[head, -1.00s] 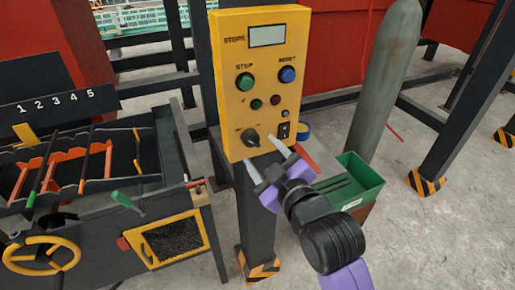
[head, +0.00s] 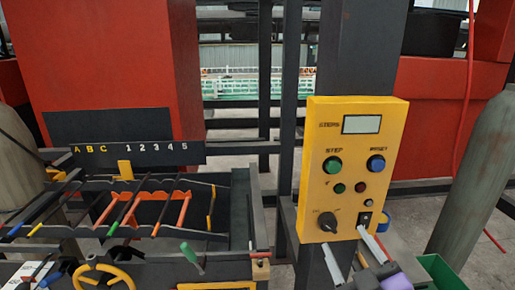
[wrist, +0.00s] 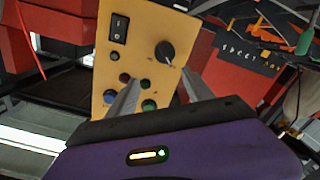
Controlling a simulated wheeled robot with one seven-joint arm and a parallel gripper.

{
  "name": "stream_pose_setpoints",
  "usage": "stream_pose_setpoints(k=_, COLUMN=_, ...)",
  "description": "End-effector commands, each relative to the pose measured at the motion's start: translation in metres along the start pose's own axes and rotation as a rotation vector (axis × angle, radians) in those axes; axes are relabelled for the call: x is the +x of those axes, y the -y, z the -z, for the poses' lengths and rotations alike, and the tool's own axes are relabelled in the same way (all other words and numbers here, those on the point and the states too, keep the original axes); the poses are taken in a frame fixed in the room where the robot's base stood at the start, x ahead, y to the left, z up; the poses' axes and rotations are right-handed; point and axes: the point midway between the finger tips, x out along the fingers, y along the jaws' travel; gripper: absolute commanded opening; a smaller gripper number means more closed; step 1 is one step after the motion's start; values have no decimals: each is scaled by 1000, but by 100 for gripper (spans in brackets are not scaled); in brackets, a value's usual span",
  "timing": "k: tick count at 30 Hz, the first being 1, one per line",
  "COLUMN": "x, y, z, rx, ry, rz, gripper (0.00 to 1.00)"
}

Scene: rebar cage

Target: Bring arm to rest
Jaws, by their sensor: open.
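My gripper (head: 352,252) is at the lower right of the head view, just below and in front of the yellow control panel (head: 318,190). Its two pale fingers are apart, with nothing seen between them. In the wrist view, my gripper (wrist: 158,92) points at the panel (wrist: 143,50), which appears turned over, with its dark knob (wrist: 165,52) and rocker switch (wrist: 119,27) near the top. I cannot tell whether a fingertip touches the panel. Most of my arm is outside the head view.
A rack (head: 75,185) with coloured rods stands at the left, with a yellow handwheel (head: 103,277) below it. A dark post (head: 352,60) rises behind the panel. A grey cylinder (head: 478,180) and a green bin (head: 440,270) stand at the right.

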Motion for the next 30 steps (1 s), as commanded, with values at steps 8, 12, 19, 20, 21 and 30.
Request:
stream_pose_setpoints(k=8, x=-40, y=-3, z=7, rx=183, ry=-145, rz=-64, gripper=60)
stream_pose_setpoints(k=12, x=-71, y=8, z=-11, rx=259, ry=-162, rz=-63, gripper=60)
stream_pose_setpoints(k=19, x=-140, y=29, z=-46, rx=381, ry=-147, rz=-43, gripper=60)
stream_pose_setpoints(k=20, x=-150, y=32, z=-50, rx=395, ry=-141, rz=-39, gripper=60)
stream_pose_setpoints(k=21, x=-163, y=35, z=-56, rx=413, ry=-132, rz=-34, gripper=60)
stream_pose_setpoints(k=30, x=-260, y=57, z=-91, rx=513, ry=-13, rz=5, gripper=60)
